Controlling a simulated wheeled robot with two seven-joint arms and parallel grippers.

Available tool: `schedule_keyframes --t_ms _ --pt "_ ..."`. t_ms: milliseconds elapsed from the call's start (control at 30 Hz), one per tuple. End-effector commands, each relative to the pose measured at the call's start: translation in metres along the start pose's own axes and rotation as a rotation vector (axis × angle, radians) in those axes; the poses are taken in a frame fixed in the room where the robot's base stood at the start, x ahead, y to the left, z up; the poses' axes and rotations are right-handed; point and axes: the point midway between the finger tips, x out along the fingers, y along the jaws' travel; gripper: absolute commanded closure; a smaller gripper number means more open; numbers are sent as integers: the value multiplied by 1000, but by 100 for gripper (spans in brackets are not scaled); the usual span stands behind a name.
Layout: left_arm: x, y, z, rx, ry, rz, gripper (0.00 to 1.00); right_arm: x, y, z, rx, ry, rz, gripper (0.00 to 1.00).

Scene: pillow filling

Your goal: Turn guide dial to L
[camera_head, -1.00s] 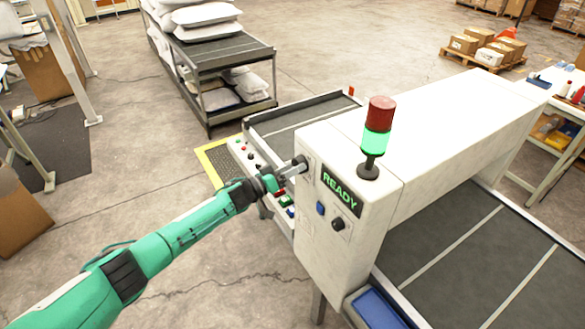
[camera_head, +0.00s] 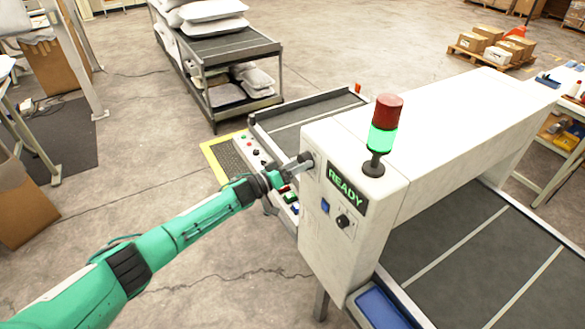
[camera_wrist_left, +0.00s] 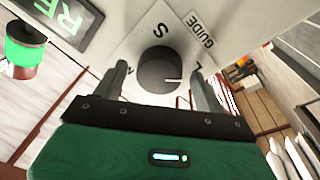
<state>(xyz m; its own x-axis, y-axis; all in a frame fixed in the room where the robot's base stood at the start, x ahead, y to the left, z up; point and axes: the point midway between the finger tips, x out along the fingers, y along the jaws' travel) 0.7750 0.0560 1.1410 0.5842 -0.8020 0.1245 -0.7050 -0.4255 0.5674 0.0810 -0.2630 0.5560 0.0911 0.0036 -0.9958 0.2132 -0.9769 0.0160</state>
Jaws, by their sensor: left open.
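The guide dial (camera_wrist_left: 157,70) is a round dark knob with a white line, on a pale plate marked S, L and GUIDE. Its line points to the right in the left wrist view, roughly toward the L side; I cannot tell if it lines up exactly. In the head view the dial (camera_head: 307,158) shows at the machine's upper left edge. My left gripper (camera_wrist_left: 160,85) is open, with one finger on each side of the dial; contact is not clear. It also shows in the head view (camera_head: 300,165). My right gripper is not in view.
The white machine (camera_head: 405,150) carries a green READY display (camera_head: 346,190) and a red and green signal lamp (camera_head: 384,135). A second black knob (camera_head: 343,221) sits below the display. A button panel (camera_head: 262,165) lies beside the dial, and a conveyor (camera_head: 450,240) runs at right.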

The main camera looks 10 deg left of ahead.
Motion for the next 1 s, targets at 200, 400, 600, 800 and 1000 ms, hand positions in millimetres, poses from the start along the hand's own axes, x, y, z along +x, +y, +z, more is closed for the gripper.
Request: schedule_keyframes --t_ms 200,400,600,800,1000 --pt "-18 -3 2 1 0 -2 28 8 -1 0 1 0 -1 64" --pt "-53 -3 3 0 -1 -2 28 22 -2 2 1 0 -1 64" --pt "-89 -3 4 -1 -2 -2 28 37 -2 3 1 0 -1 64" --pt "-120 -3 3 0 -1 -2 28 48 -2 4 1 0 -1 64" --pt "-135 -1 1 -1 0 0 28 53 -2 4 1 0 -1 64"
